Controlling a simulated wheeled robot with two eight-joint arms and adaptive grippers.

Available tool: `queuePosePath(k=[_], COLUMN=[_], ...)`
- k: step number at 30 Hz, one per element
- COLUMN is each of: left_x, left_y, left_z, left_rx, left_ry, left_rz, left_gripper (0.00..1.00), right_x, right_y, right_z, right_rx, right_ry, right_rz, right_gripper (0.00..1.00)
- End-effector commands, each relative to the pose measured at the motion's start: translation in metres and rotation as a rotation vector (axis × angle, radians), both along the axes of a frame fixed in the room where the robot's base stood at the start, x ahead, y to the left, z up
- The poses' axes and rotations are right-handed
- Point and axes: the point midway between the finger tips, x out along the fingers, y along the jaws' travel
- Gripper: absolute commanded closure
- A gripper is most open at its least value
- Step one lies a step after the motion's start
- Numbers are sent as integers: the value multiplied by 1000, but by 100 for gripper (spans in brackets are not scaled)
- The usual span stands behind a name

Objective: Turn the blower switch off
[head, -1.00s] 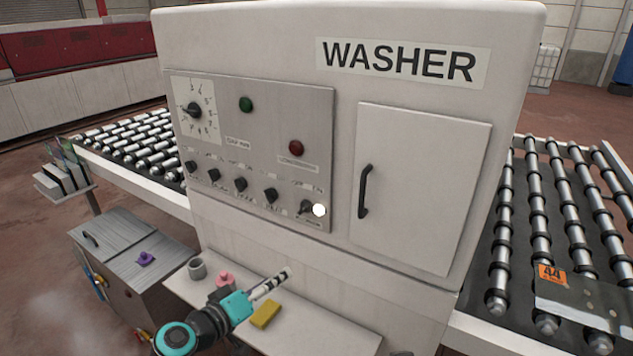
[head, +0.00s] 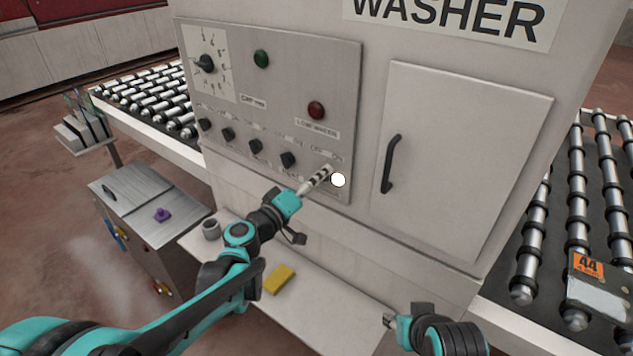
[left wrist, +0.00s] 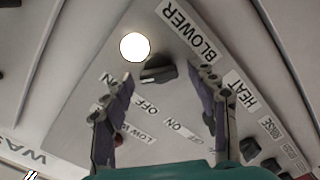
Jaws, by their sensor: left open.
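The blower switch is a dark knob (left wrist: 158,70) at the right end of the switch row, beside a label reading BLOWER (left wrist: 190,32) in the left wrist view. In the head view it is hidden behind my left gripper (head: 325,174). My left gripper is open; in the left wrist view its two fingers (left wrist: 163,75) stand on either side of the knob. I cannot tell whether they touch it. ON and OFF labels show near the knob; its setting is unclear. My right gripper (head: 390,321) is low in front of the washer, its jaws unclear.
A bright white disc (head: 338,180) shows right beside the blower switch. Several other knobs (head: 255,146) run left along the panel (head: 345,95). A cabinet door handle (head: 391,164) juts out to the right. A ledge below holds a yellow sponge-like block (head: 280,279) and a grey cup (head: 211,229).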

Motion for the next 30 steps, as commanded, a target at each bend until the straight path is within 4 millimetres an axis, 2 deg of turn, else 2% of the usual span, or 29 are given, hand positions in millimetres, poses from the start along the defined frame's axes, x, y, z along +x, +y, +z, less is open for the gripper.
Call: queuePosePath(k=[7, 8, 12, 13, 14, 23, 30], left_x=[1, 1, 1, 1, 1, 1, 1], left_y=[-1, -1, -1, -1, -1, -1, 0], left_z=[0, 0, 0, 0, 0, 0, 0], left_rx=[0, 0, 0, 0, 0, -17, -105], left_ry=[0, 0, 0, 0, 0, 13, 78], left_rz=[0, 0, 0, 0, 0, 1, 1], left_gripper=[42, 44, 81, 89, 92, 92, 92], right_x=[0, 0, 0, 0, 0, 0, 0], right_y=[0, 0, 0, 0, 0, 0, 0], right_z=[0, 0, 0, 0, 0, 0, 2], right_rx=[0, 0, 0, 0, 0, 0, 0], right_ry=[0, 0, 0, 0, 0, 0, 0], right_rz=[0, 0, 0, 0, 0, 0, 0], right_gripper=[60, 60, 60, 60, 60, 60, 60])
